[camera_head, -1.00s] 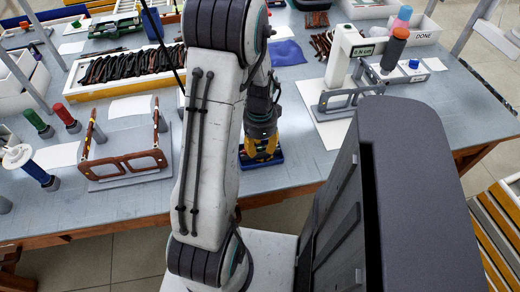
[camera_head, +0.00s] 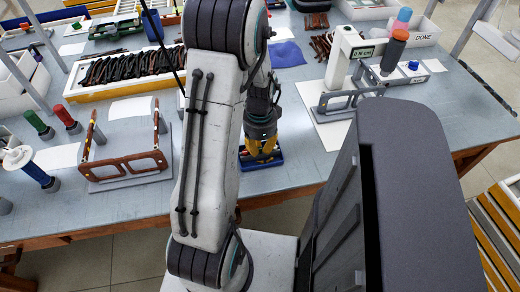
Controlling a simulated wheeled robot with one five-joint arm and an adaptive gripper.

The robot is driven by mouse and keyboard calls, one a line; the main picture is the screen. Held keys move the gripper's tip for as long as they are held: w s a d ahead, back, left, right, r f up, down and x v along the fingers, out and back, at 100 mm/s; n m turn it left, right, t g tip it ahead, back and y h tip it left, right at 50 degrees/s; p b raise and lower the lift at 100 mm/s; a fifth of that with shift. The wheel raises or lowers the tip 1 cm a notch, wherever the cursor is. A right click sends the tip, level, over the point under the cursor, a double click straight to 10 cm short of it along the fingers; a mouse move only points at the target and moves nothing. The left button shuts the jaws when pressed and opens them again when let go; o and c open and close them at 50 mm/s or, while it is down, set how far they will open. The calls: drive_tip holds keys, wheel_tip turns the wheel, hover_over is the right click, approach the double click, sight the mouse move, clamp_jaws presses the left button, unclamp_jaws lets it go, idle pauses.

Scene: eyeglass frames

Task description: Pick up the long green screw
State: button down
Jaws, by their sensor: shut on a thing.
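My gripper (camera_head: 262,148), with yellow fingers, points down over a small blue tray (camera_head: 276,162) near the front edge of the table. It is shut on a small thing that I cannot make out. The fingers and the arm hide part of the tray and what lies in it. Small bits of colour show beside the fingers inside the tray. I cannot pick out the long green screw in this view.
A brown eyeglass frame (camera_head: 130,168) stands on a grey holder left of my arm, near red, green and blue-handled tools. A white box of dark frames (camera_head: 128,70) lies behind. A white press-like device (camera_head: 345,60) stands right. Bare table lies right of the tray.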

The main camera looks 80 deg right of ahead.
sight(260, 149)
drive_tip(key=shift+r+p, duration=1.35)
drive_tip(key=shift+r, duration=0.6)
